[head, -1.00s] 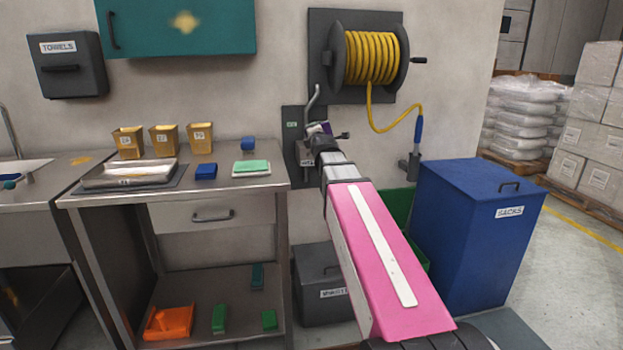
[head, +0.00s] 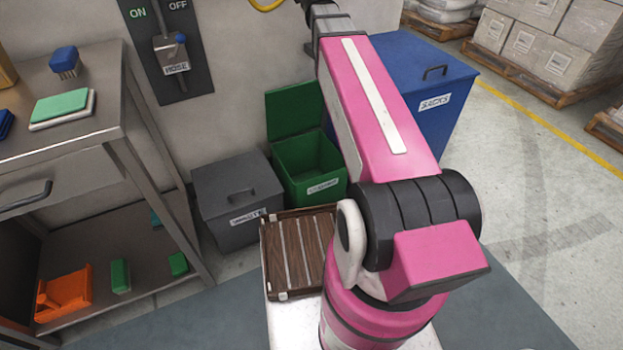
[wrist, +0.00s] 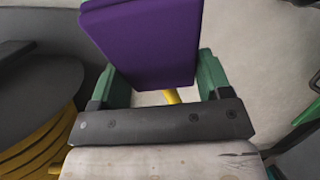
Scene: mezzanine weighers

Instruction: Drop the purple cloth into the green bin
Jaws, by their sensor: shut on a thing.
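The purple cloth (wrist: 148,42) is a flat folded piece in the wrist view. My gripper (wrist: 163,80) is shut on it, with a green finger showing at each side. In the head view the gripper and cloth are out of sight beyond the top edge. The green bin (head: 300,191) stands on the floor by the wall in the head view. Its lid (head: 294,108) is raised against the wall and its mouth is open. It looks empty inside as far as I see.
A lidded grey bin (head: 233,190) stands left of the green bin, a closed blue sacks bin (head: 440,110) right of it. A steel table (head: 110,140) is at the left. The hose reel (wrist: 35,80) is close at the left in the wrist view.

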